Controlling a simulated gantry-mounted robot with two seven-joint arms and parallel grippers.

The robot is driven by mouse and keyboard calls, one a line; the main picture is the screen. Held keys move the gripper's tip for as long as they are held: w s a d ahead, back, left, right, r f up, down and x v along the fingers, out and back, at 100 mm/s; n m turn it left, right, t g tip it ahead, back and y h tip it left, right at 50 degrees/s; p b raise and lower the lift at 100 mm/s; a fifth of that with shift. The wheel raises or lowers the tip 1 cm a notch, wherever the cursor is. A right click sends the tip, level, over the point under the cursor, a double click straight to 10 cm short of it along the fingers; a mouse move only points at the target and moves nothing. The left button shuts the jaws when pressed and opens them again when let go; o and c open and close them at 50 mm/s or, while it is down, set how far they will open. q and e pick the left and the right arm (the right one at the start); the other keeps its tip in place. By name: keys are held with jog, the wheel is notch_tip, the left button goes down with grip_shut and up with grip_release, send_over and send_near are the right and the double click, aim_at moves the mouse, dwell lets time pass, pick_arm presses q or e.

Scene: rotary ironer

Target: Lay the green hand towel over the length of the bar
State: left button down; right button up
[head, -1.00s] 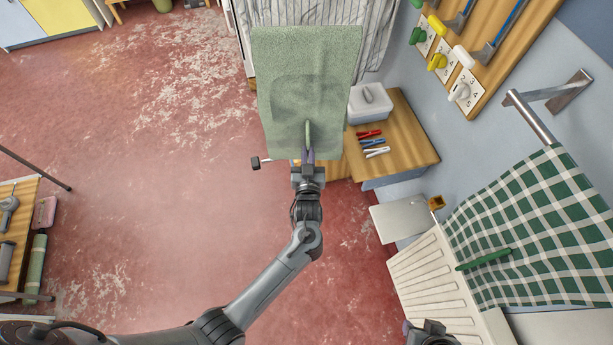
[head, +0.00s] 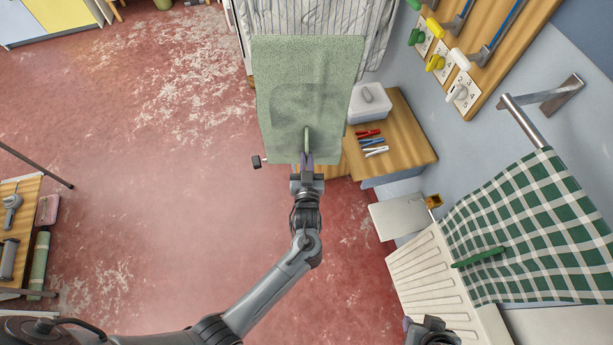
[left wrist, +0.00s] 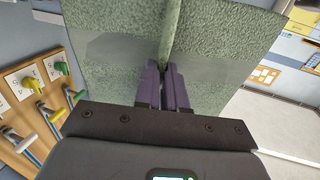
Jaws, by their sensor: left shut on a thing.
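The plain green hand towel (head: 292,100) is spread broad and nearly flat in the head view, above the room's floor. My left gripper (head: 307,150) is shut on it, pinching a fold at the middle of its near edge. The left wrist view shows the purple fingers (left wrist: 163,85) closed on this fold, with the towel (left wrist: 110,45) spreading to both sides. A metal bar (head: 522,120) on the wall at right carries a green-checked cloth (head: 530,225). My left gripper and the towel are well left of it. My right gripper (head: 430,331) is partly visible at the bottom edge; its fingers are unclear.
A green handle-like piece (head: 480,257) lies across the checked cloth. A ribbed white board (head: 430,277) is below the bar. A wooden table (head: 408,145) holds a white box (head: 369,103) and several coloured pegs. A striped cloth (head: 310,22) hangs behind the towel.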

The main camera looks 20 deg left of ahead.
aim_at(294, 140)
pick_arm(q)
jog(key=s+d+p, duration=0.1)
jog(key=s+d, duration=0.3)
jog(key=shift+d+f, duration=0.2)
jog(key=shift+d, duration=0.05)
dwell(0.3)
jog(key=w+a+b, duration=0.1)
jog(key=w+a, duration=0.3)
jog(key=w+a+b, duration=0.1)
jog(key=w, duration=0.1)
jog(key=shift+a+r+b, duration=0.3)
jog(key=shift+a+b, duration=0.05)
jog(key=shift+a, duration=0.05)
jog(key=s+a+r+h, duration=0.1)
jog(key=s+r+m, duration=0.1)
jog(key=r, duration=0.1)
jog(key=s+a+r+h, duration=0.1)
jog(key=s, duration=0.1)
jog(key=shift+a+r+t+h, duration=0.2)
jog(key=shift+a+t+h, duration=0.1)
jog(key=shift+a+t, duration=0.1)
jog(key=s+d+r+m+h+p, duration=0.1)
jog(key=s+r+h+p, duration=0.1)
jog(key=s+r+p, duration=0.3)
jog(key=s+r+m+h+p, duration=0.2)
jog(key=s+r+p, duration=0.3)
jog(key=r+p, duration=0.6)
jog(key=shift+d+r+t+h+p, duration=0.2)
jog(key=shift+d+t+h+p, duration=0.15)
jog(key=shift+p, duration=0.4)
